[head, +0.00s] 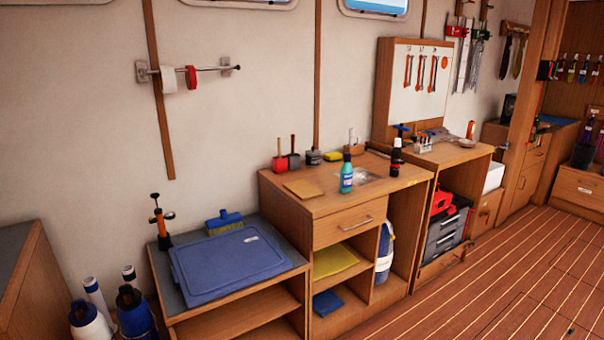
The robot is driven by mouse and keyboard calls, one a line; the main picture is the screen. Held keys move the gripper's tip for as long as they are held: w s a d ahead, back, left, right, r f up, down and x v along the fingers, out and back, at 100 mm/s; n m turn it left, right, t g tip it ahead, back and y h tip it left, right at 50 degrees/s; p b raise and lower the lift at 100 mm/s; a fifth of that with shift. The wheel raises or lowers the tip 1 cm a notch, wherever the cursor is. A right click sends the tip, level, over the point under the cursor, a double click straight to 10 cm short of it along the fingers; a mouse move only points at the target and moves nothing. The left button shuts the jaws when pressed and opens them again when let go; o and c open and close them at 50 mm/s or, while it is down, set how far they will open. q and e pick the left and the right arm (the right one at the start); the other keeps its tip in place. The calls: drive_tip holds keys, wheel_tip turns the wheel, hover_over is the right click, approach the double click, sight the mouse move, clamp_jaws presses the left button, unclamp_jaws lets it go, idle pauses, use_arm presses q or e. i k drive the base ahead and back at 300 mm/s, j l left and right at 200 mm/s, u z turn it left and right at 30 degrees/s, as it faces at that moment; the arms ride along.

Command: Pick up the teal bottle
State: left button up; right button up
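Neither of my grippers nor my arms shows in the head view, so nothing is seen touching the bottle.
Floor (500,290) is clear at right.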

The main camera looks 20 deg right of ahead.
sight(345, 180)
drive_tip(key=i+l+u, duration=0.15)
drive_tip(key=l, duration=0.25)
drive_tip(key=i+l+u, duration=0.2)
drive_tip(key=l, duration=0.15)
drive_tip(key=i+l+u, duration=0.15)
drive_tip(key=l, duration=0.3)
drive_tip(key=l+u, duration=0.2)
drive_tip(key=l, duration=0.2)
drive_tip(key=i+l+u, duration=0.15)
drive_tip(key=l, duration=0.3)
